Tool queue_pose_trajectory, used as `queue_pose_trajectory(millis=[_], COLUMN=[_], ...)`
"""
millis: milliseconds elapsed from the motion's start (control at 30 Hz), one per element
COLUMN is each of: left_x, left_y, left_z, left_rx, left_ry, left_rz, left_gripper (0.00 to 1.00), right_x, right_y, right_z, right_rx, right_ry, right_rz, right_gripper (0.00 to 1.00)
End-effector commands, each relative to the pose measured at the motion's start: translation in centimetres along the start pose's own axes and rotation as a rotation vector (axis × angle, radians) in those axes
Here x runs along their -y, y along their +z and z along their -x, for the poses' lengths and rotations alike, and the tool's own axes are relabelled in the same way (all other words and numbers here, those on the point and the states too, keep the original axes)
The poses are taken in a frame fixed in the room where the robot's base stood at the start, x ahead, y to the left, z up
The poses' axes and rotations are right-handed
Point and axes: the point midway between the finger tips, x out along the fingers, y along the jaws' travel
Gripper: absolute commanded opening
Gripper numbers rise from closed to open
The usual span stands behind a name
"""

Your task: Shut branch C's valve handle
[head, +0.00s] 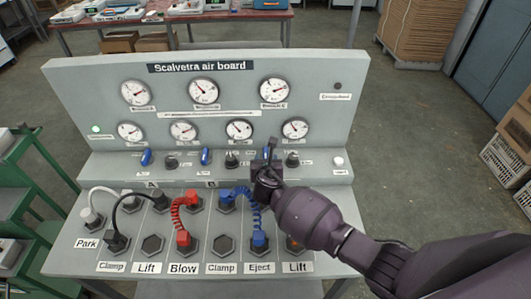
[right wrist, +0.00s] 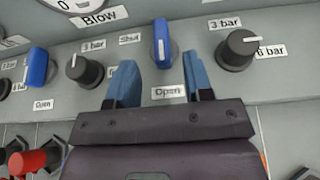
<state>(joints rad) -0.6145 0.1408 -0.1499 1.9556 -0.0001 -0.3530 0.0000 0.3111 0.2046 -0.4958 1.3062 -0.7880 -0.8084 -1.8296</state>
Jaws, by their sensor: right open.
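Branch C's valve handle is a blue lever (right wrist: 162,42) in the right wrist view, standing upright in the picture. A "Shut" label (right wrist: 130,38) is to its left and an "Open" label (right wrist: 168,92) below it. My right gripper (right wrist: 159,68) is open and empty, its blue fingers below and to either side of the lever. I see no contact. In the head view the right gripper (head: 267,168) covers most of that valve and its branch letter. My left gripper is not in view.
Two other blue handles (head: 146,157) (head: 206,156) stand to the left on the air board (head: 345,105). Black knobs (right wrist: 85,69) (right wrist: 238,50) flank the lever closely. Red (head: 178,214) and blue (head: 256,212) coiled hoses and sockets lie below.

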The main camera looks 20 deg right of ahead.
Motion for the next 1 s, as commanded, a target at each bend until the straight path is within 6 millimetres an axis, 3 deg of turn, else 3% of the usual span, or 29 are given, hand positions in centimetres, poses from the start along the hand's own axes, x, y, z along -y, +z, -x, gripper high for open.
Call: queue_pose_trajectory(millis=[500,1000], left_x=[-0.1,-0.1], left_y=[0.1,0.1], left_z=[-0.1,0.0], left_rx=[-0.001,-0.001], left_ry=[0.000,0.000], left_rz=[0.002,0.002], left_gripper=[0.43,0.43], right_x=[0.0,0.0], right_y=[0.0,0.0], right_z=[-5.6,-6.7], right_rx=[0.000,0.000], right_ry=[-0.001,0.001], right_rz=[-0.002,-0.003], right_gripper=[0.47,0.47])
